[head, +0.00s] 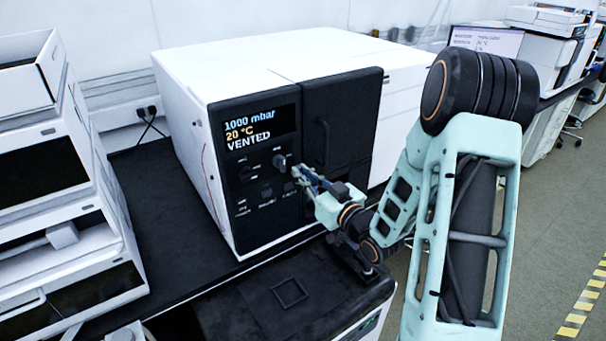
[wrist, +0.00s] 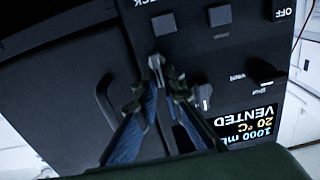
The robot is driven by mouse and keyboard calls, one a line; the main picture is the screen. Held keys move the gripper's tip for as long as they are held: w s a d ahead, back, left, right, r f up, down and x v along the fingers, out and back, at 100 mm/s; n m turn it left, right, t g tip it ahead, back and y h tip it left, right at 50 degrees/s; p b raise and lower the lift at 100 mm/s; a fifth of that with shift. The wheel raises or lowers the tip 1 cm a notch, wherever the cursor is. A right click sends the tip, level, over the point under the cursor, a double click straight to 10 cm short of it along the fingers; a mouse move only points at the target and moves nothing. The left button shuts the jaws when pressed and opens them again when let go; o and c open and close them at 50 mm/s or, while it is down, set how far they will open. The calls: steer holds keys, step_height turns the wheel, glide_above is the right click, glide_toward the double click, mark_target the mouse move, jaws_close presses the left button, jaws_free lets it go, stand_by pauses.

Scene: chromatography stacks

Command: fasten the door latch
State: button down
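The black door (head: 342,125) of the white instrument appears shut, with a curved handle (head: 321,143). In the wrist view, which is turned over, the door (wrist: 55,95) is on the left with its handle (wrist: 104,96). A small grey latch lever (wrist: 155,64) sits on the black panel near the door's edge. My gripper (wrist: 160,86) reaches the panel with its fingertips at the lever, one to each side or very near. Whether they touch or clasp it cannot be told. In the head view my gripper (head: 299,174) is at the panel's right edge and hides the latch area.
The control panel (head: 255,175) has a display reading 1000 mbar, 20 °C, VENTED, and knobs (head: 280,160) close to my gripper. White stacked instruments (head: 60,190) stand at the left. Open floor is at the right.

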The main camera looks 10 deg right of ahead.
stand_by(0.4)
steer(key=m, duration=0.4)
steer(key=shift+w+d+m, duration=0.1)
steer(key=shift+d+m, duration=0.2)
steer(key=shift+d, duration=0.05)
steer(key=shift+w+d+f+m+p, duration=0.2)
steer(key=shift+m+p, duration=0.4)
steer(key=shift+m, duration=1.6)
steer(key=shift+s+d+f+m+p, duration=0.1)
steer(key=shift+f+m+p, duration=0.4)
steer(key=shift+m, duration=1.7)
steer(key=shift+w+d+f+m+p, duration=0.1)
steer(key=shift+m+p, duration=0.6)
steer(key=shift+m, duration=1.5)
steer(key=c, duration=2)
jaws_free()
steer(key=shift+c, duration=0.2)
